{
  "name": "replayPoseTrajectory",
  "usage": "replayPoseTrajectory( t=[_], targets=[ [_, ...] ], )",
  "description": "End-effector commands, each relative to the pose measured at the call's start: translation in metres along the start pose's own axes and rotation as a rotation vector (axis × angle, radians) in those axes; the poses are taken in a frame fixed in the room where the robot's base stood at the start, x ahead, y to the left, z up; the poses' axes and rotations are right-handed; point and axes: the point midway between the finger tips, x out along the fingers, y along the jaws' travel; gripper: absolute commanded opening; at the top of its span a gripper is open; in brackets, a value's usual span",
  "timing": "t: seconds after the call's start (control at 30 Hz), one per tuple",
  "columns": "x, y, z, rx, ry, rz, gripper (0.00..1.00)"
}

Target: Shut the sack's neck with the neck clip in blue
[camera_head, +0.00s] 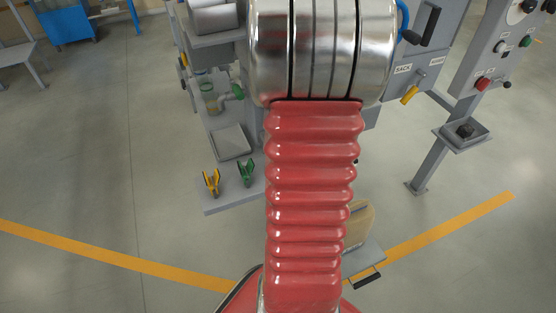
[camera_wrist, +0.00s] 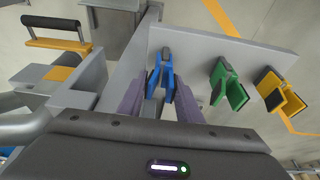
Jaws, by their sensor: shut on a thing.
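The blue neck clip (camera_wrist: 167,73) sits between the two purple fingers of my gripper (camera_wrist: 162,88) in the wrist view. My gripper is shut on it, at the grey shelf that also bears the other clips. I cannot tell whether the clip still touches the shelf. In the head view my red arm hides my gripper and the blue clip. A tan sack (camera_head: 358,226) shows partly at the right of my arm, low down, by a small grey platform (camera_head: 366,263). Its neck is hidden behind my arm.
A green clip (camera_wrist: 224,84) and a yellow clip (camera_wrist: 279,93) stand on the grey shelf (camera_wrist: 262,52) to the right of the blue one. They also show in the head view, green (camera_head: 246,173) and yellow (camera_head: 211,182). A control post (camera_head: 463,131) stands at the right.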

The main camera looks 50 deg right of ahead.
Motion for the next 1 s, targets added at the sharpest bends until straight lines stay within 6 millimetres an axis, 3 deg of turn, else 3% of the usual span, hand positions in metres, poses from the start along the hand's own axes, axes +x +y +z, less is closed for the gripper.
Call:
replayPoseTrajectory(
  t=[0.4, 0.6, 0.63, 0.8, 1.0],
  targets=[
    [-0.0003, -0.0015, 0.0000, 0.000, 0.002, 0.002, 0.21],
    [-0.0003, -0.0017, 0.0002, 0.001, 0.002, 0.001, 0.21],
    [-0.0002, -0.0018, 0.0002, 0.001, 0.002, 0.001, 0.25],
    [-0.0002, -0.0019, 0.0003, 0.001, 0.001, 0.001, 0.13],
    [-0.0002, -0.0019, 0.0003, 0.001, 0.001, 0.001, 0.13]
  ],
)
